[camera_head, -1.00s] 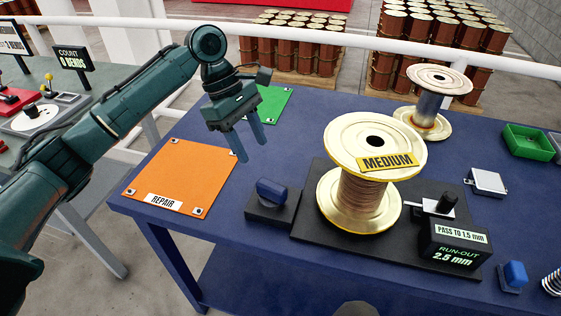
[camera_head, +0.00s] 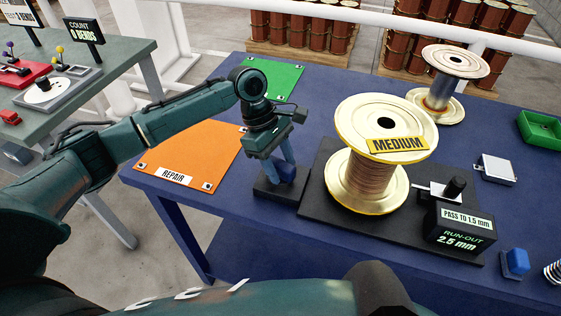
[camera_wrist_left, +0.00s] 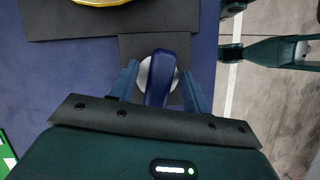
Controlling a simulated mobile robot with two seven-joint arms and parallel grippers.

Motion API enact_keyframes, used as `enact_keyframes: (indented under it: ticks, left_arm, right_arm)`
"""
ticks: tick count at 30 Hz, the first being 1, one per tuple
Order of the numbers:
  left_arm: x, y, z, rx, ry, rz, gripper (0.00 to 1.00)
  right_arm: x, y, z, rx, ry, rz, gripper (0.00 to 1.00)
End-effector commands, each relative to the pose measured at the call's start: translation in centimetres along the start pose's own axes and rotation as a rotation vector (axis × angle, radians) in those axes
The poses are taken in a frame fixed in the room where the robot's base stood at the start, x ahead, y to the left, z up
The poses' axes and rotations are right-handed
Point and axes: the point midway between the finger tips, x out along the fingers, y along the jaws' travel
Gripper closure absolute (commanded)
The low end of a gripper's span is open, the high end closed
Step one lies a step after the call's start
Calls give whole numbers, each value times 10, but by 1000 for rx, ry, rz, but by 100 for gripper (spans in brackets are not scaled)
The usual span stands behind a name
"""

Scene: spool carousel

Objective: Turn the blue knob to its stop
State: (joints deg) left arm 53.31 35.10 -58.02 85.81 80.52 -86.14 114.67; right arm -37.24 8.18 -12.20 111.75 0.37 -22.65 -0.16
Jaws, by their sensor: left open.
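The blue knob (camera_head: 285,172) sits on a small black base (camera_head: 277,192) at the front edge of the blue table, left of the spool stand. In the left wrist view the knob (camera_wrist_left: 161,78) is a bar-shaped handle over a pale round disc, pointing away from the gripper. My left gripper (camera_head: 280,172) is open and lowered over the knob. In the wrist view its two blue fingers (camera_wrist_left: 160,85) stand on either side of the knob, with small gaps visible. My right gripper is not seen.
A large spool marked MEDIUM (camera_head: 372,190) stands on a black plate (camera_head: 318,196) just right of the knob. A run-out gauge box (camera_head: 457,228) reads 2.5 mm. An orange REPAIR mat (camera_head: 200,150) and green mat (camera_head: 280,75) lie left and behind. A blue button (camera_head: 516,262) is at right.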

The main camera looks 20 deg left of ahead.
Motion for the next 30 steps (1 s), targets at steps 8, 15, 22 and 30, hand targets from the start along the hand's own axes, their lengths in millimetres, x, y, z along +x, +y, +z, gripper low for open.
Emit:
enact_keyframes:
  ticks: [8, 15, 22, 30]
  left_arm:
    - [3, 0, 0, 0, 0, 1, 53]
    - [3, 0, 0, 0, 0, 1, 69]
    - [3, 0, 0, 0, 1, 1, 88]
    - [2, 0, 0, 5, 1, -2, 97]
  right_arm:
    - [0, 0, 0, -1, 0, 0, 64]
    - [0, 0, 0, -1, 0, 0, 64]
    - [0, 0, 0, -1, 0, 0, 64]
    - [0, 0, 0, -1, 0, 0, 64]
